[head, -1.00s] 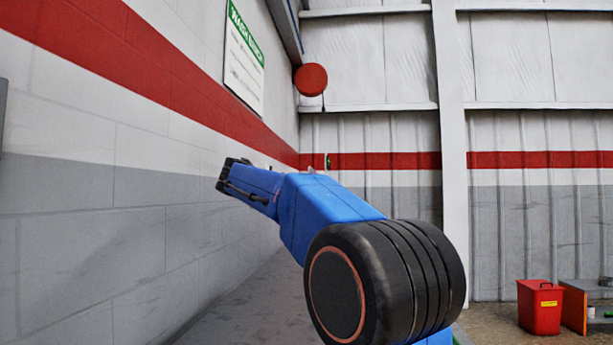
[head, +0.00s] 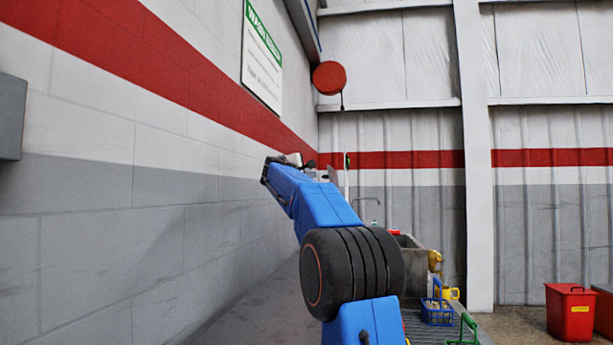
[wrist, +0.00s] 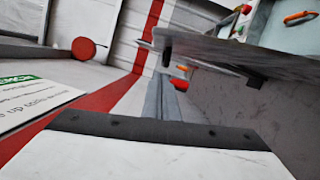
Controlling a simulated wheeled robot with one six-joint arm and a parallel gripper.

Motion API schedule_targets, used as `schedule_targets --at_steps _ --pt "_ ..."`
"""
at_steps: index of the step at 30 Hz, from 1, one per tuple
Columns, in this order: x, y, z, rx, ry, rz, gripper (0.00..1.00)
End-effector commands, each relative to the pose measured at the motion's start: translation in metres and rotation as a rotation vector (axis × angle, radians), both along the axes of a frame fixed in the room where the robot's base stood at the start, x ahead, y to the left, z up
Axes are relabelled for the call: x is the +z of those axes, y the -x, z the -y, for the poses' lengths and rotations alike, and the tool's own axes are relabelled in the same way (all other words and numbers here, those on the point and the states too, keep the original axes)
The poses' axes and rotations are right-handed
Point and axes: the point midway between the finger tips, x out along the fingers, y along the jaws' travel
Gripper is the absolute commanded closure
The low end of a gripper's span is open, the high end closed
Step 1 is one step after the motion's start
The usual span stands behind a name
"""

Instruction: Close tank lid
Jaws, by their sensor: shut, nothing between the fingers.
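My gripper (head: 301,160) is at the far end of my raised blue arm in the head view, small and partly hidden by the arm. It is shut and holds nothing. A grey open-topped basin or tank (head: 411,258) stands beyond my arm, partly hidden by it. I cannot make out a tank lid for certain. A thin upright pale panel (head: 333,176) beside the gripper may be it. In the wrist view a grey slab edge (wrist: 235,60) crosses the upper right, and I cannot tell what it belongs to.
A block wall (head: 100,220) with a sign (head: 262,60) runs along the left. A red round object (head: 329,78) hangs at the back. A blue basket (head: 437,311), a yellow jug (head: 449,292) and a red bin (head: 570,312) stand at the right.

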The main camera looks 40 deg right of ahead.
Motion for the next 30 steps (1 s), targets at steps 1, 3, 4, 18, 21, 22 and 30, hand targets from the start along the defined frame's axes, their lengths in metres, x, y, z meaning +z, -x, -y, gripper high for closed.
schedule_targets --at_steps 1,3,4,18,21,22,30 --pt "0.0 -0.003 0.008 -0.002 -0.001 0.001 1.0" --pt "0.002 0.0 0.015 -0.003 0.0 0.002 1.0" --pt "0.003 0.004 0.017 -0.003 0.0 0.002 1.0" --pt "0.007 0.025 0.036 0.0 -0.001 0.0 1.0" --pt "0.007 0.025 0.036 0.0 -0.001 0.0 1.0" --pt "0.007 0.025 0.036 0.0 -0.001 0.0 1.0" --pt "0.009 0.026 0.036 -0.001 -0.008 0.01 1.0"
